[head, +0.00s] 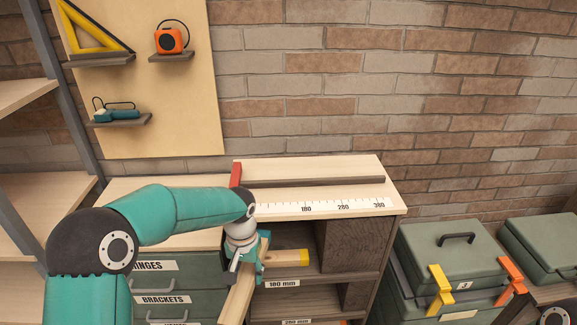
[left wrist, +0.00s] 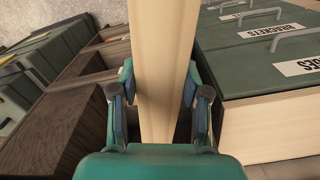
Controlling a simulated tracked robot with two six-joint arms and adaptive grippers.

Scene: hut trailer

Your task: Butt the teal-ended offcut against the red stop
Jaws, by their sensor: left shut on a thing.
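The red stop (head: 236,174) stands upright on the pale bench top, at the left end of a dark fence strip. My left gripper (head: 248,268) is in front of the bench, below the top's front edge, beside the open shelves. It is shut on a pale wooden offcut (head: 236,303), which also runs between both fingers in the left wrist view (left wrist: 162,70). A teal patch shows at the offcut's upper end in the head view; I cannot tell whether it is its end or a finger. The held offcut is apart from the red stop. My right gripper is out of view.
A measuring scale (head: 320,205) lies along the bench top, which is otherwise clear. A yellow-ended offcut (head: 292,257) sticks out of the shelf labelled 180 mm. Green drawers (head: 172,287) stand left, green cases (head: 440,250) right. The brick wall closes the back.

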